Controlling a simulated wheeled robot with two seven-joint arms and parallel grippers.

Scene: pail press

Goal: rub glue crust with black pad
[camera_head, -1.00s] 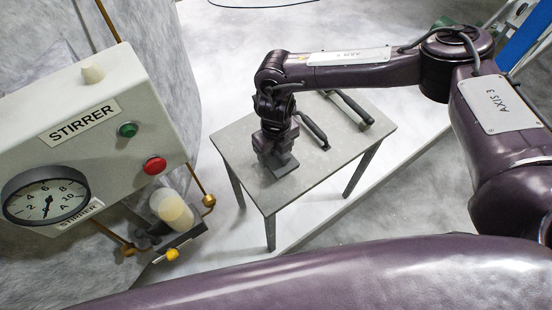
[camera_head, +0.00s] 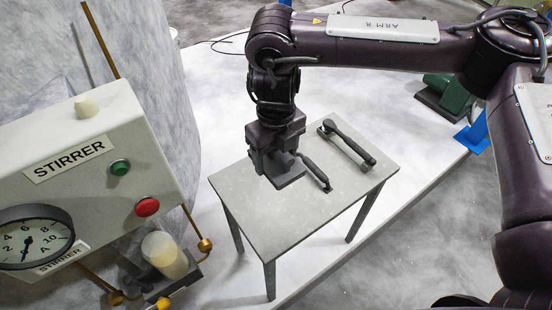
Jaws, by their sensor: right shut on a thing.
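My right gripper (camera_head: 281,165) points down over the grey table (camera_head: 310,222), at its back left part. It is shut on a dark block (camera_head: 287,178), which looks like the black pad and sits at or just above the tabletop; I cannot tell if it touches. A dark handle (camera_head: 315,172) lies just right of the gripper; whether it belongs to the held block is unclear. I cannot make out a glue crust. My left gripper is out of view.
A second tool with a long dark handle (camera_head: 347,142) lies on the table's far right part. The stirrer box (camera_head: 95,150), with buttons and a gauge (camera_head: 32,238), stands at the left, with a pale cylinder (camera_head: 164,256) below it. The table's front part is bare.

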